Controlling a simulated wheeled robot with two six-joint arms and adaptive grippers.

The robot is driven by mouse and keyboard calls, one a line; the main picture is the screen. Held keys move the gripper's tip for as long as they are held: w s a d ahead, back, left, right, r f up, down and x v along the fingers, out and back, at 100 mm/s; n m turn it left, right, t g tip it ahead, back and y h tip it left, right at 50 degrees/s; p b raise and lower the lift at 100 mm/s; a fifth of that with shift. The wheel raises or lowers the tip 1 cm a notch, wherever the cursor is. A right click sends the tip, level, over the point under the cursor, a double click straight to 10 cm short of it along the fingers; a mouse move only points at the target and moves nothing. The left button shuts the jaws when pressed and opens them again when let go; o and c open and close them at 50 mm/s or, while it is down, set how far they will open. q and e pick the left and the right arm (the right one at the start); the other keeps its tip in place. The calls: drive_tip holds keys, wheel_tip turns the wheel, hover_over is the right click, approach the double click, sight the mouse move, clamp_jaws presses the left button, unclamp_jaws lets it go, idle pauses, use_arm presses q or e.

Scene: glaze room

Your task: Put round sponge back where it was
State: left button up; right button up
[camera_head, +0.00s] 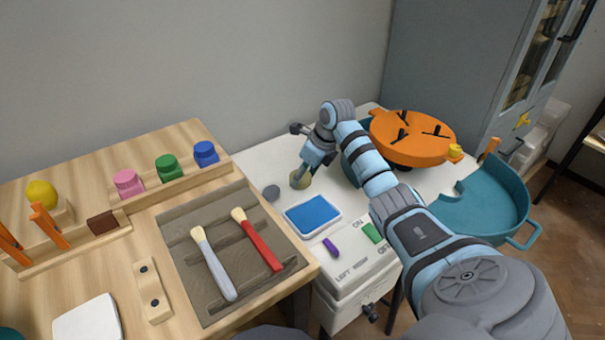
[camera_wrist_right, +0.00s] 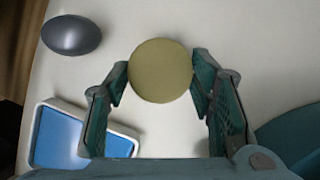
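The round sponge (camera_head: 301,181) is a dull yellow disc at the white side table, behind the blue sponge tray. In the right wrist view the round sponge (camera_wrist_right: 160,70) sits between my right fingertips, which appear to touch it on both sides. My right gripper (camera_head: 307,170) reaches down over it and looks shut on it. I cannot tell whether the sponge is resting on the table or slightly raised. My left gripper is not in view.
A grey rounded object (camera_head: 271,193) and a tray with a blue pad (camera_head: 313,215) are close by. An orange disc (camera_head: 415,138) and a teal basin (camera_head: 487,205) stand to the right. The wooden bench (camera_head: 185,300) holds brushes and coloured jars.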

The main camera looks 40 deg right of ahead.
drive_tip(key=o, duration=0.3)
drive_tip(key=shift+o, duration=0.2)
drive_tip(key=shift+r, duration=0.1)
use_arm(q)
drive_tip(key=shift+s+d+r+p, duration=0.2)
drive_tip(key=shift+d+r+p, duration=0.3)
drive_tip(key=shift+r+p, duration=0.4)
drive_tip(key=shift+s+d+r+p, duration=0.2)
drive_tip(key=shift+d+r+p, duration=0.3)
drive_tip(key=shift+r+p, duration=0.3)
use_arm(e)
drive_tip(key=v, duration=1.2)
drive_tip(key=shift+r, duration=0.1)
